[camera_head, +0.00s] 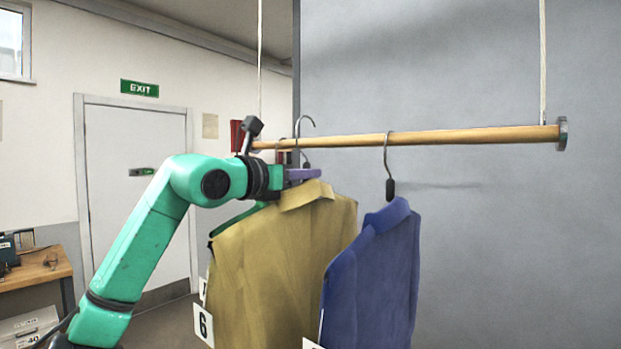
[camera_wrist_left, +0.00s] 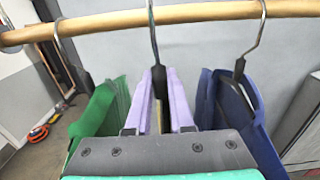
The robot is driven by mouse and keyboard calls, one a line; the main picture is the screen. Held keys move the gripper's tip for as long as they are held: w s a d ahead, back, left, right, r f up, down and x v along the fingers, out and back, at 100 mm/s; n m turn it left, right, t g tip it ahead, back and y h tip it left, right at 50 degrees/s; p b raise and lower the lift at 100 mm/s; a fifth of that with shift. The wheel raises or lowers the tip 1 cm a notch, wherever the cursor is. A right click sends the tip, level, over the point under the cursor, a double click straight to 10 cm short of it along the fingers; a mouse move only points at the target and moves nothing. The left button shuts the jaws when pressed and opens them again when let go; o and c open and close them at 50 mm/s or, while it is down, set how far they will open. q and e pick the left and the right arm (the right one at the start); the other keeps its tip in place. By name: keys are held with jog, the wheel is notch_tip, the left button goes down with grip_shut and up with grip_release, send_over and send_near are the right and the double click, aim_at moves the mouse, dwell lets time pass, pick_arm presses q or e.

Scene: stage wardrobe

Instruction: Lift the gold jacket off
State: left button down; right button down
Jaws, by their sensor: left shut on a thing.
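The gold jacket (camera_head: 275,255) hangs from a hanger with a wire hook (camera_head: 305,120) between a green and a blue jacket. The hook's curve stands above the wooden rail (camera_head: 460,136), seemingly clear of it. My left gripper (camera_head: 304,174) is at the jacket's collar, its purple fingers closed on the dark hanger neck below the hook. In the left wrist view the fingers (camera_wrist_left: 165,100) hold that neck (camera_wrist_left: 158,84), and the hook rises past the rail (camera_wrist_left: 205,12) out of the top of the picture. The gold jacket is mostly hidden there. My right gripper is not in view.
A blue jacket (camera_head: 375,270) hangs close on the right. A green jacket (camera_wrist_left: 98,118) hangs close on the left, mostly hidden behind the gold one in the head view. A number tag (camera_head: 203,326) reads 6. A grey wall (camera_head: 500,240) stands behind the rail.

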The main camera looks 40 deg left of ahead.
pick_arm(q)
jog(key=shift+s+r, duration=0.1)
jog(key=shift+s, duration=0.45)
jog(key=shift+s+b, duration=0.5)
jog(key=shift+s, duration=0.1)
jog(key=s+b, duration=0.3)
jog(key=s, duration=0.9)
jog(key=shift+s+d+b, duration=0.1)
jog(key=shift+s+b, duration=0.1)
jog(key=shift+b, duration=0.1)
jog(key=shift+s, duration=0.75)
